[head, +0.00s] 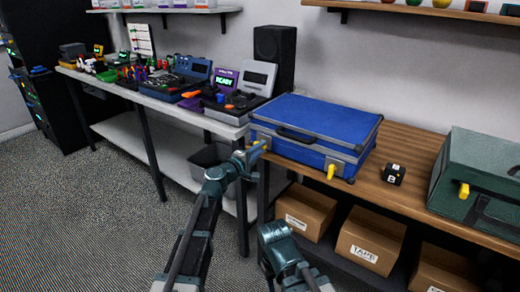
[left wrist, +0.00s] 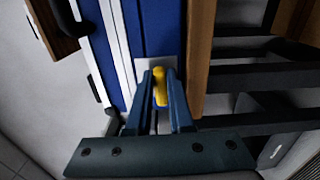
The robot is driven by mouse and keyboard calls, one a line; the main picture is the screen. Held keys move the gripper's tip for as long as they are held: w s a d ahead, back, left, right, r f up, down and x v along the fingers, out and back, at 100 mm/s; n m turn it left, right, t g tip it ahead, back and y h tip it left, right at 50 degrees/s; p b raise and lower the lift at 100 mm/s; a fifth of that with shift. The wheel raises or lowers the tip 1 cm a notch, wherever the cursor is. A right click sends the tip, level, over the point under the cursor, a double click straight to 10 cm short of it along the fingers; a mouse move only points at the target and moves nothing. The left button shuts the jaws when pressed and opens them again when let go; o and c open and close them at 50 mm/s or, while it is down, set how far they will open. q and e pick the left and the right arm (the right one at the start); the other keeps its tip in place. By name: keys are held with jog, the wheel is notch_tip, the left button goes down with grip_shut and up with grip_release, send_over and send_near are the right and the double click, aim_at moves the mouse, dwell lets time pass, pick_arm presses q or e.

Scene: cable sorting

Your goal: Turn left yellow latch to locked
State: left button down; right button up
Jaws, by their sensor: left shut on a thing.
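The blue case (head: 310,125) lies closed on the wooden table, with grey edging and a dark handle on its front. Its left yellow latch (head: 261,143) is at the front left, partly covered by my left gripper (head: 249,155). In the left wrist view, the latch (left wrist: 160,84) stands between the two blue fingers, against a grey plate on the case. The left gripper is shut on it. The case's right yellow latch (head: 331,171) hangs pointing down, with nothing touching it. A joint of my other arm shows low in the head view; its fingers are not visible.
A green case (head: 480,175) with a yellow latch (head: 464,190) stands at the right. A small black cube (head: 393,174) sits between the cases. Cardboard boxes (head: 370,243) are on the shelf below. The white bench (head: 225,131) at left holds devices and a speaker (head: 275,52).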

dwell(0.6)
pick_arm(q)
jog(key=c, duration=0.8)
grip_release()
jog(key=v, duration=1.4)
